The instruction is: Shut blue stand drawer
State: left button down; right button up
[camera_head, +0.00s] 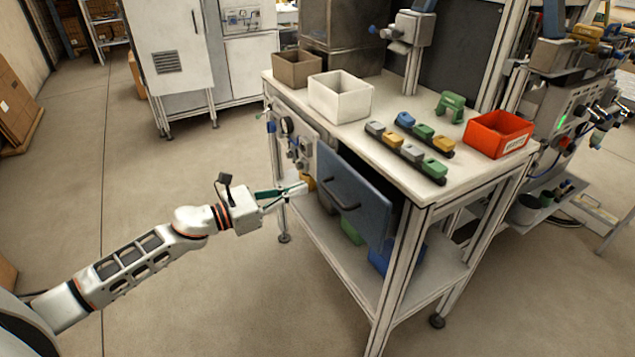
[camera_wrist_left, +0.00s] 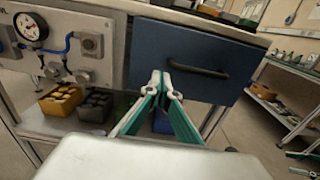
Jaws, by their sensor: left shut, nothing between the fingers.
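The blue stand drawer (camera_head: 358,192) hangs under the white table top of the stand. Its front has a dark bar handle (camera_head: 338,194). In the head view the front stands out from the stand's frame, with a dark gap at its right side. It also shows in the left wrist view (camera_wrist_left: 185,70), with the handle (camera_wrist_left: 198,70) right of centre. My left gripper (camera_head: 304,187) is shut and empty, left of the drawer front. In the left wrist view its fingertips (camera_wrist_left: 166,78) meet in front of the drawer's lower left part; contact cannot be told.
On the stand's top (camera_head: 385,180) are a white bin (camera_head: 340,97), a brown bin (camera_head: 296,69), a red bin (camera_head: 498,134) and racks of coloured blocks (camera_head: 405,152). A gauge panel (camera_wrist_left: 60,45) is left of the drawer. Floor left of the stand is clear.

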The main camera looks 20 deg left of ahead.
aim_at(334, 177)
pick_arm(q)
jog(key=x, duration=0.6)
jog(key=x, duration=0.4)
jog(key=shift+w+d+f+b, duration=0.15)
jog(key=shift+w+d+b, duration=0.1)
jog(key=shift+w+b, duration=0.1)
jog(key=shift+w+d, duration=0.1)
jog(key=shift+r, duration=0.25)
pick_arm(e)
jog(key=shift+w+a+r, duration=0.15)
jog(key=shift+a+r, duration=0.1)
jog(key=shift+r, duration=0.05)
